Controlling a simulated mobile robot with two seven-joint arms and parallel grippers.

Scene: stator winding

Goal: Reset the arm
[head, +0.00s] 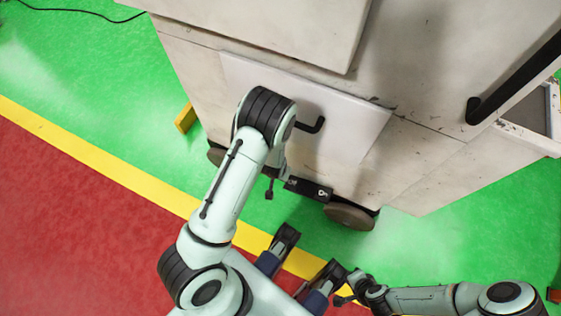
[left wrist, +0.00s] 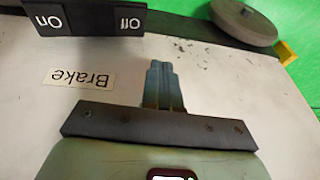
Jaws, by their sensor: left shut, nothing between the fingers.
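My left arm reaches up to the front of a large off-white machine (head: 420,155). In the left wrist view, my left gripper (left wrist: 160,68) is shut and empty, its two fingers together over the machine's pale face. Its small dark tip (head: 269,192) shows below the wrist in the head view. A black On/Off switch (left wrist: 85,17) lies to the left of the fingers in the left wrist view, apart from them, above a "Brake" label (left wrist: 80,77). The switch also shows in the head view (head: 308,189). My right gripper (head: 345,288) is low in the head view; its finger opening is unclear.
The machine has a bent black handle (head: 313,126), a long black bar (head: 515,80) at right and a wheel (head: 351,216) underneath. A yellow block (head: 185,118) is by its left side. The green floor (head: 110,125) at left is open, bordered by a yellow line and red floor.

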